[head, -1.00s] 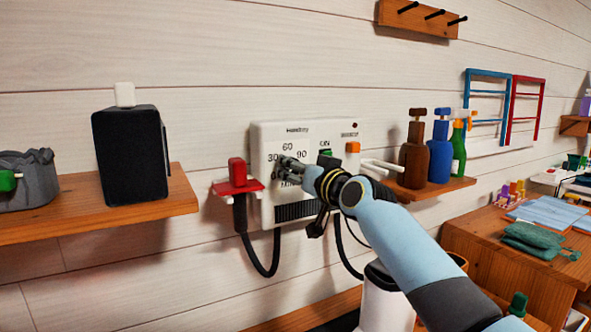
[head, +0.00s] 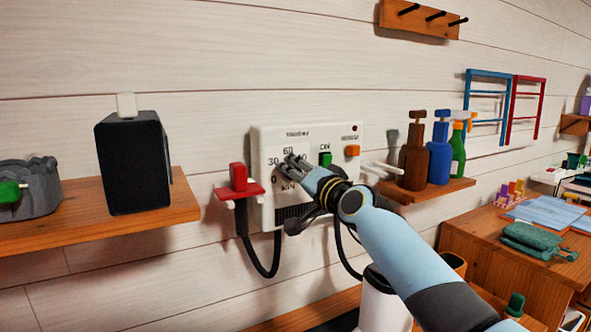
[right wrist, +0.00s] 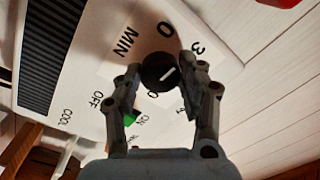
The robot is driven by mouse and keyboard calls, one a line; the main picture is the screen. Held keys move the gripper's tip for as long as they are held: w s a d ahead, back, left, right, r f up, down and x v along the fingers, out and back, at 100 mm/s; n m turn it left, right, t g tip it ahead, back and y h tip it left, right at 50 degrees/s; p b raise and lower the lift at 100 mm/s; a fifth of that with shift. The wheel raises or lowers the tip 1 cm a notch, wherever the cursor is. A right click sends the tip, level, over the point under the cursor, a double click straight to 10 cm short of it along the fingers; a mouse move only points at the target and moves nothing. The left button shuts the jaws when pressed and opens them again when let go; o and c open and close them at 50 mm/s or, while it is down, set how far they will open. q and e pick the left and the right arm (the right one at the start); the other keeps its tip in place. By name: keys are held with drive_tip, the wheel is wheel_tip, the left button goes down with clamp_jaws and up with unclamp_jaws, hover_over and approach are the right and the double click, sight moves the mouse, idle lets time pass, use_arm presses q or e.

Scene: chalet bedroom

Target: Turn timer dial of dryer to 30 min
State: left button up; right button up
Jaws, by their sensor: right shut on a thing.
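The white dryer box (head: 264,150) is on the plank wall, printed 0, 30, 60 and MIN around its timer dial. My right gripper (head: 290,164) is at the dial, hiding it and the 90 mark in the head view. In the right wrist view, the black round timer dial (right wrist: 160,72) sits between the two fingers of my right gripper (right wrist: 162,88), which is shut on it. The dial's white pointer line slants to the upper right, roughly toward the partly covered 30; its exact setting is unclear. My left gripper is not in view.
A green switch (head: 325,159) and an orange switch (head: 352,151) are right of the dial. A red holder (head: 239,190) with a hanging black hose is at the box's left. Spray bottles (head: 439,152) stand on a shelf at right. A black box (head: 134,165) stands on the left shelf.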

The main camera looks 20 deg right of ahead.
drive_tip(key=m+p, duration=0.1)
drive_tip(key=m, duration=0.3)
drive_tip(key=shift+m, duration=0.4)
idle(0.4)
drive_tip(key=o, duration=1.2)
drive_tip(key=s, duration=0.4)
drive_tip(key=s+d, duration=0.1)
drive_tip(key=s, duration=0.3)
drive_tip(key=s+d, duration=0.1)
drive_tip(key=s, duration=0.3)
drive_tip(key=shift+f, duration=0.25)
